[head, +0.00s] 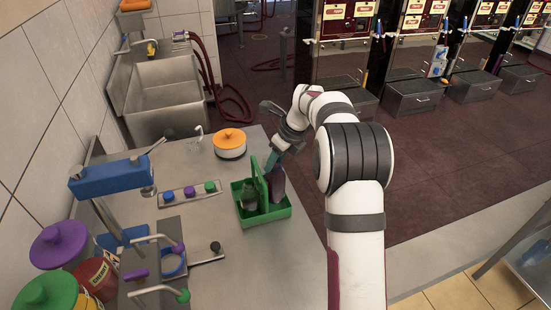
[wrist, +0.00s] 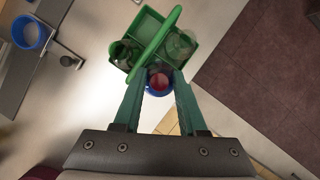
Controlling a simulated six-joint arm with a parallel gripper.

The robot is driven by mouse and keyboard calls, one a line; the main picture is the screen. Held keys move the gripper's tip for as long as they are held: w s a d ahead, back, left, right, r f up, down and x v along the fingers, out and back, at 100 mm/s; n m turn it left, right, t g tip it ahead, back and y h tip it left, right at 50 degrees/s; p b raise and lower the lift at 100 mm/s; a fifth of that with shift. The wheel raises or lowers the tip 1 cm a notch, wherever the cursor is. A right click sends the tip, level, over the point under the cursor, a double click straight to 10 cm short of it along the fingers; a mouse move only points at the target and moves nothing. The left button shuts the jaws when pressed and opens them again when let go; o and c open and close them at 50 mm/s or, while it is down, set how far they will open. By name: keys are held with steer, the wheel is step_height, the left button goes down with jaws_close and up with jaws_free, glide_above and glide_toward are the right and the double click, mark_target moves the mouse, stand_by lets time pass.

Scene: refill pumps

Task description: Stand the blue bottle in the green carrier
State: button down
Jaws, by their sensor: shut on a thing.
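The green carrier (head: 281,212) stands on the steel counter, its upright handle across the middle; it also shows in the wrist view (wrist: 146,27). A clear bottle (head: 250,197) and a dark purplish bottle (head: 279,186) show at it in the head view. My gripper (head: 271,162) is low over the carrier's far side. In the wrist view my gripper (wrist: 158,88) is shut on the blue bottle (wrist: 151,92), seen end-on as a blue ring with red inside, at the carrier's near edge. Whether its base touches the carrier floor is hidden.
An orange-lidded pot (head: 230,149) stands behind the carrier. A tray of coloured caps (head: 190,194) and a blue pump stand (head: 115,178) are to the left. The counter's right edge runs close to the carrier.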

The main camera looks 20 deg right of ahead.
steer(key=shift+f, duration=1.35)
steer(key=shift+f, duration=1.35)
steer(key=shift+c, duration=1.9)
jaws_free()
step_height(320, 180, up, 9)
steer(key=shift+f, duration=0.1)
